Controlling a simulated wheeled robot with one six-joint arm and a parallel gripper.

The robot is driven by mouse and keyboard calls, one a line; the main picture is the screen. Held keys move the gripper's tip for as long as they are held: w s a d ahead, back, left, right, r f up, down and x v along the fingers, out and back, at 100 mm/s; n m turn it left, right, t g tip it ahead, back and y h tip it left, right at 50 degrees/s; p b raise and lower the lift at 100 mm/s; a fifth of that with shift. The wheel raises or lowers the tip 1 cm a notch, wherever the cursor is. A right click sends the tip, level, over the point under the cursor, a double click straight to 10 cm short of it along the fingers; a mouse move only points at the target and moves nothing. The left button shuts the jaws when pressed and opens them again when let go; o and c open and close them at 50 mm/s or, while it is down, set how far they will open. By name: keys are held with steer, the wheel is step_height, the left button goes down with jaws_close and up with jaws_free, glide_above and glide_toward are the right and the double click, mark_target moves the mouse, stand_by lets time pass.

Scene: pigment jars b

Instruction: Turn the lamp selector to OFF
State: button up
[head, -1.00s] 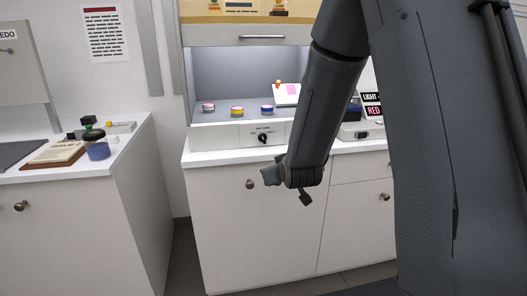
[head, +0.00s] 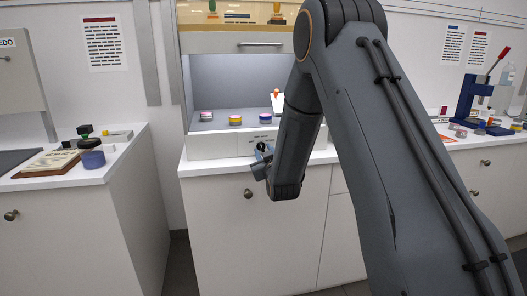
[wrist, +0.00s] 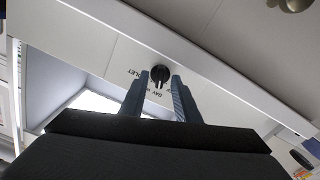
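The lamp selector is a round black knob (wrist: 160,73) on a pale panel, seen upside down in the wrist view. A light pointer mark on it faces the printed labels; I make out "DAY" and part of "VIOLET", and cannot read an OFF mark. My gripper (wrist: 160,80) is open, with one finger on each side of the knob in the picture and gaps visible. Contact cannot be told.
Several pigment jars (head: 235,120) stand inside the lit booth behind the panel. The white counter edge (head: 205,168) runs just below the panel. A cabinet knob (head: 248,194) sticks out lower down.

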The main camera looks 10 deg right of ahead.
steer(key=shift+w, duration=0.45)
steer(key=shift+c, duration=0.4)
jaws_close()
steer(key=n+b, duration=0.1)
steer(key=n, duration=0.3)
steer(key=shift+n+b, duration=0.8)
steer(key=shift+n, duration=1.1)
